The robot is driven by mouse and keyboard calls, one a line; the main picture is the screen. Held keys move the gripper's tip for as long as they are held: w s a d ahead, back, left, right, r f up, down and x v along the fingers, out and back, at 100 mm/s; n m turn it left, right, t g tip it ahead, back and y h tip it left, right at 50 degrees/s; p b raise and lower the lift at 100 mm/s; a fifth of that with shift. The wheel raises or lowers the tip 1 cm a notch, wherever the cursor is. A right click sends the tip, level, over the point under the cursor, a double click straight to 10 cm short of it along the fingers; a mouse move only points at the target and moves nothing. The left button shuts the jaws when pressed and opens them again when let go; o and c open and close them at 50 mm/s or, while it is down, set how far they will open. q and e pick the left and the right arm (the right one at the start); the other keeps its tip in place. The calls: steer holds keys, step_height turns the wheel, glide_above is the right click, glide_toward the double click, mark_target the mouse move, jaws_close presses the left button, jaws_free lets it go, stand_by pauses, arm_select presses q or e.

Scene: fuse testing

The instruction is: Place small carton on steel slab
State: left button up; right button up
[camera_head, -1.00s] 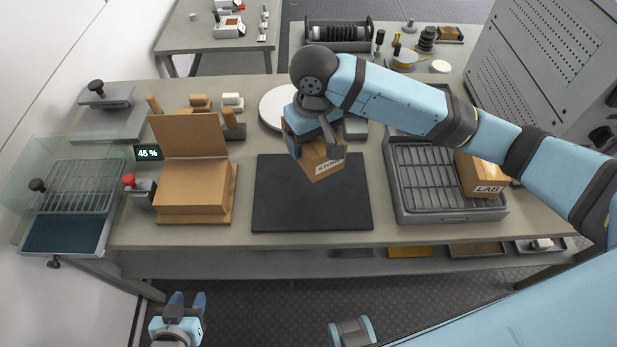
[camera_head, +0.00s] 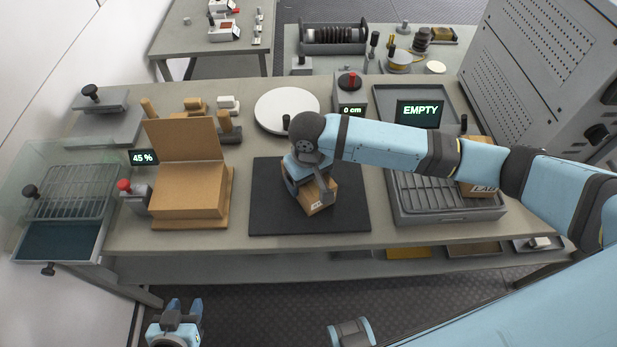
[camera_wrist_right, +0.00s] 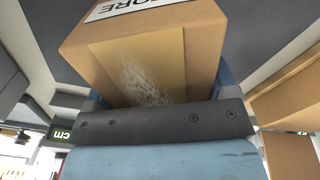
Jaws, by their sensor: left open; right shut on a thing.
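A small brown carton (camera_head: 318,201) with a white label is in my right gripper (camera_head: 309,187), over the dark square slab (camera_head: 268,222) in the middle of the table. It is turned at an angle; I cannot tell whether its underside touches the slab. In the right wrist view the carton (camera_wrist_right: 205,45) fills the jaws, its label partly reading "ORE". A grey metal plate with a black knob (camera_head: 106,122) lies at the back left; I cannot tell which of the two is the steel slab. My left gripper (camera_head: 186,306) is open and empty, low in front of the table.
A second carton marked "LAB" (camera_head: 478,186) is at the grey rack tray (camera_head: 420,217) on the right.

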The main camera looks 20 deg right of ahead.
steer(key=o, duration=0.8)
steer(key=shift+f, duration=0.1)
steer(key=shift+o, duration=0.2)
steer(key=shift+r, duration=0.2)
step_height(320, 180, up, 12)
steer(key=shift+f, duration=0.1)
